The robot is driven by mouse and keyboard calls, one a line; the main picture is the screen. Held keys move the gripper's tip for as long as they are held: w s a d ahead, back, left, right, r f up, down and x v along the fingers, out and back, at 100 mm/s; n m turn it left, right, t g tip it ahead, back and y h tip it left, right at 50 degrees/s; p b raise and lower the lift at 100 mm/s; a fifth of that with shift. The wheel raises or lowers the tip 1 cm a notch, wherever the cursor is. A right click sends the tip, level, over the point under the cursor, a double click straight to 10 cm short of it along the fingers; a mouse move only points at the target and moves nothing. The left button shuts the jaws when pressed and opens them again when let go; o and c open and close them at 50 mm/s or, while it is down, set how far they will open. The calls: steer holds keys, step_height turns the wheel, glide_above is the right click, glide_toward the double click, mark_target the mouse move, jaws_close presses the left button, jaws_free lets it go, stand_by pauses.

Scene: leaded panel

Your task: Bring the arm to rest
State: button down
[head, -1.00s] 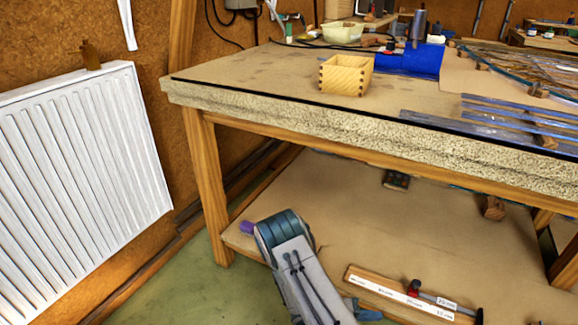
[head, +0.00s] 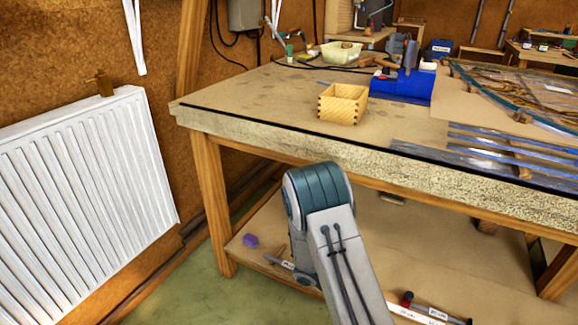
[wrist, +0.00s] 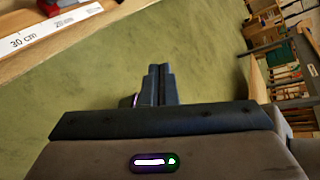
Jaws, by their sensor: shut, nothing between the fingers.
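My arm (head: 330,235) rises from the bottom of the head view, its elbow in front of the workbench's near edge. My gripper is hidden in the head view. In the wrist view my gripper (wrist: 159,84) shows its two dark fingers together, with nothing between them. It hangs over green floor, apart from any object.
The workbench (head: 270,92) carries a wooden box (head: 342,103), a blue holder (head: 402,86) and metal strips (head: 500,150). Its lower shelf (head: 440,255) holds a purple block (head: 250,240). A white radiator (head: 85,190) stands left. Shelves of books (wrist: 283,75) show in the wrist view.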

steer(key=s+a+r+m+t+y+p, duration=0.2)
steer(key=s+r+m+y+p, duration=0.2)
steer(key=r, duration=1.3)
steer(key=s+a+r+m+t+y+p, duration=0.2)
steer(key=s+a+r+m+y+p, duration=0.1)
steer(key=r+m+p, duration=0.8)
steer(key=s+a+r+m+t+y+p, duration=0.2)
steer(key=s+r+m+y+p, duration=0.3)
steer(key=r, duration=1.7)
steer(key=s+m+p, duration=0.1)
steer(key=m+p, duration=0.2)
steer(key=m, duration=0.2)
steer(key=shift+a+r+m+t, duration=0.3)
steer(key=shift+a, duration=0.1)
